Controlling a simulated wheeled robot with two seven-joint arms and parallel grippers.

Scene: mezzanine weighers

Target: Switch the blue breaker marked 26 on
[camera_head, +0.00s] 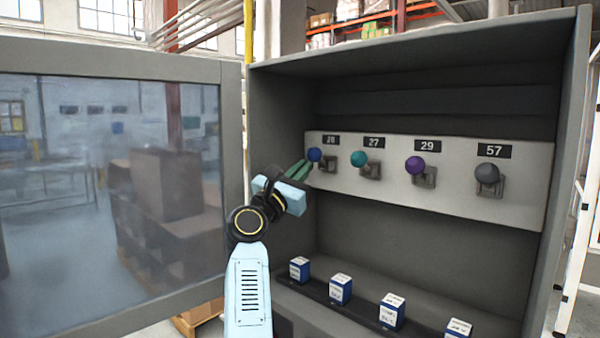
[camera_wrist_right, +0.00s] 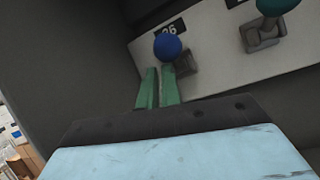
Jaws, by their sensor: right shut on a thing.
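The blue breaker (camera_head: 314,155) has a round blue knob on a small grey base. It is the leftmost in the row on the pale panel, under a label (camera_head: 330,140) that reads 26. My right gripper (camera_head: 307,165) reaches in from the left, its green fingers shut on the blue breaker at its knob. In the right wrist view the blue knob (camera_wrist_right: 168,47) shows just past the fingertips (camera_wrist_right: 159,75), with part of its label above it. The fingers hide part of the lever. My left gripper is not in view.
A teal breaker (camera_head: 358,158), a purple one (camera_head: 415,165) and a grey one (camera_head: 487,174) follow to the right. Several blue-and-white boxes (camera_head: 340,290) stand on the cabinet's lower ledge. The glazed cabinet door (camera_head: 230,110) stands open at the left.

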